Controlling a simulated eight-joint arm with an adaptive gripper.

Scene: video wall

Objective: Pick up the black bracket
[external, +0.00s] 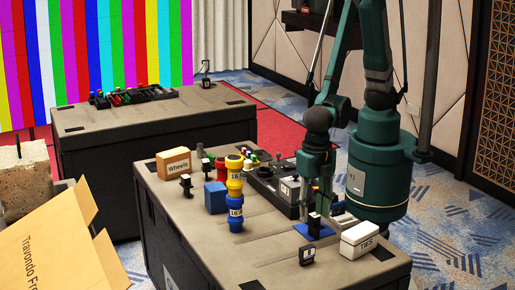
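My gripper (316,208) points straight down over the right part of the near case top. Its fingers reach down around or just in front of a small black upright piece (314,225), which looks like a black bracket and stands on a blue pad (313,232). The fingers look apart, but I cannot tell whether they touch the piece. Another black upright piece with a white label (307,255) stands nearer the front edge. A similar small black piece (186,186) stands at the left.
The near case (200,245) also holds a box marked Wheels (174,162), a blue cube (215,197), stacked yellow and blue cylinders (235,185), a black console (273,188) and a white TIES box (359,240). The front middle is clear. A second case (100,118) stands behind.

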